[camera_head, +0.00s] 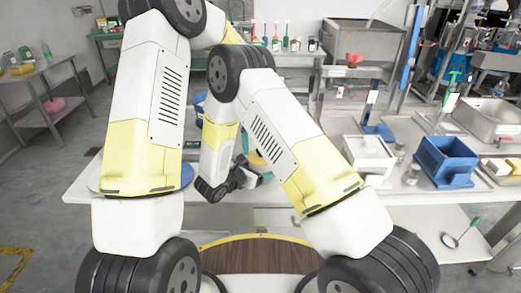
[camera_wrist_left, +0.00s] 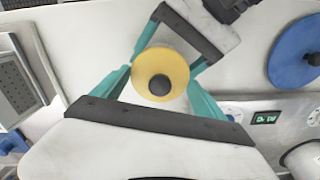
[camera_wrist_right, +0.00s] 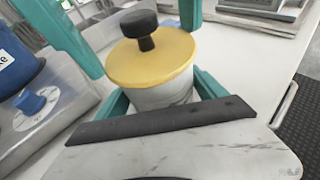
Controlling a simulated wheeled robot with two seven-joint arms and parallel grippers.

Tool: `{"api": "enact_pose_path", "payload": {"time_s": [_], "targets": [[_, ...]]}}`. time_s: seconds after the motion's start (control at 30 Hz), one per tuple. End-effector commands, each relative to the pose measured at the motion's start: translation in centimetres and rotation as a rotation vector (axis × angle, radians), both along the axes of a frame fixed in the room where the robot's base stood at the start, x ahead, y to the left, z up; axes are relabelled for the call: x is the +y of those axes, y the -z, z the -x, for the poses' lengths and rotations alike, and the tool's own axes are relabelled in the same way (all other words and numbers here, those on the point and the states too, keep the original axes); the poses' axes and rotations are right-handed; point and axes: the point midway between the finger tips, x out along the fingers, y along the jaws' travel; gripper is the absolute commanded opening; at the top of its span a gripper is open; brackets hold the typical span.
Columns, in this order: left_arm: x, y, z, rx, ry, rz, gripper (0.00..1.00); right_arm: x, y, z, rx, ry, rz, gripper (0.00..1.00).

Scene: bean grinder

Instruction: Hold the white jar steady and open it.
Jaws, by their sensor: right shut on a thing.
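The white jar (camera_wrist_right: 165,92) has a marbled body, a yellow lid (camera_wrist_right: 150,58) and a dark knob. It stands upright in the right wrist view. My right gripper (camera_wrist_right: 162,96) is shut around its body below the lid. In the left wrist view the lid (camera_wrist_left: 150,65) shows from above, between my left gripper's (camera_wrist_left: 163,82) spread teal fingers. My left gripper is open, and a gap shows between the lid and its right finger. Whether the left finger touches the lid I cannot tell.
The white worktop (camera_head: 330,187) runs across the front. A white box-like unit (camera_head: 368,158) and a blue bin (camera_head: 445,160) stand at right. A metal unit with a blue knob (camera_wrist_right: 32,102) stands left in the right wrist view.

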Motion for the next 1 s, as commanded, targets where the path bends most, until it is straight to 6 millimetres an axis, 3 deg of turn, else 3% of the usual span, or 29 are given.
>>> {"api": "enact_pose_path", "payload": {"time_s": [0.03,0.2,1.0], "targets": [[0.0,-0.02,-0.01,0.0,0.0,0.0,0.65,0.0,-0.06,-0.03,-0.001,0.0,0.0,0.07],[-0.01,-0.03,-0.01,0.0,0.0,0.0,0.33,-0.01,-0.05,-0.03,-0.001,0.0,0.0,0.07],[-0.01,-0.28,-0.02,0.0,0.0,0.0,0.33,0.0,-0.06,-0.03,-0.001,0.0,0.0,0.07]]}}
